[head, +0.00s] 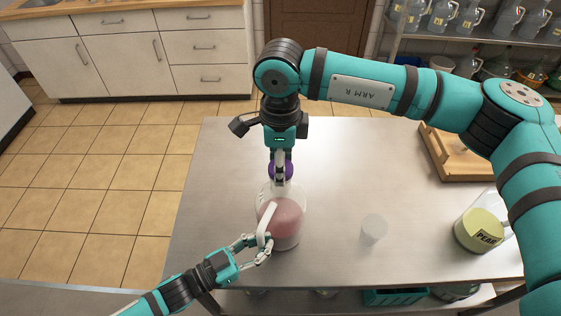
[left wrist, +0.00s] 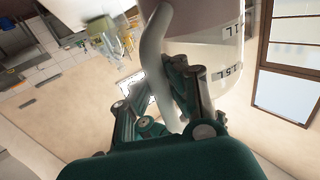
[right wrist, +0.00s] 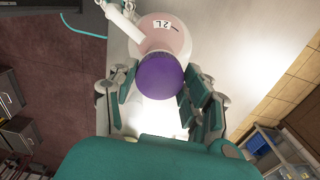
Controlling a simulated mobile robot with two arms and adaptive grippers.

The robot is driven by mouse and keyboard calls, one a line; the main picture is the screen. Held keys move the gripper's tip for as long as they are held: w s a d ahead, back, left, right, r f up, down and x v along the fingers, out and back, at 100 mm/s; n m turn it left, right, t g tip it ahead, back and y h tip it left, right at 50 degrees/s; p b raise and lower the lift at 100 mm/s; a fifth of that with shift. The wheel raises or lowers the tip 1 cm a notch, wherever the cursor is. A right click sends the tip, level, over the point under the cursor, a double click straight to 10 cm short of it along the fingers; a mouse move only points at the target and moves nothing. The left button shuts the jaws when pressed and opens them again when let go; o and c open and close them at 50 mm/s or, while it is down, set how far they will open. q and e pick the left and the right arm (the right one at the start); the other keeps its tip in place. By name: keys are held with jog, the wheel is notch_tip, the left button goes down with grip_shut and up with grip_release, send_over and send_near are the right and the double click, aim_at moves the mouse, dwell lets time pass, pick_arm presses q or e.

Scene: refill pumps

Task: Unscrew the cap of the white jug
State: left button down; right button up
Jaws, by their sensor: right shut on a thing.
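The white jug (head: 283,218) is a translucent container with pinkish contents, standing upright on the metal table. Its purple cap (head: 281,171) is on top at the neck. My right gripper (head: 280,174) points down from above and is shut on the cap. In the right wrist view the cap (right wrist: 160,76) sits between the two finger pads. The jug's pale handle (head: 266,226) faces my left gripper (head: 255,248). In the left wrist view the handle (left wrist: 154,50) passes between the fingers, which look spread, with a gap on one side. The cap's lower edge is partly hidden.
A small clear cup (head: 373,230) stands right of the jug. A jug with yellow contents labelled PEAR (head: 481,230) is at the table's right, and a wooden stand (head: 447,160) is behind it. The table (head: 225,150) left of the jug is clear.

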jog(key=n, duration=0.4)
jog(key=shift+n, duration=0.4)
jog(key=n, duration=0.6)
jog(key=shift+d+n, duration=0.1)
jog(key=shift+n, duration=0.3)
jog(key=n, duration=0.6)
jog(key=shift+r+n, duration=0.1)
jog(key=shift+n, duration=0.3)
jog(key=n, duration=0.4)
jog(key=shift+n, duration=0.4)
jog(key=shift+r, duration=0.2)
jog(key=shift+r, duration=0.9)
jog(key=shift+c, duration=0.2)
jog(key=shift+r, duration=0.1)
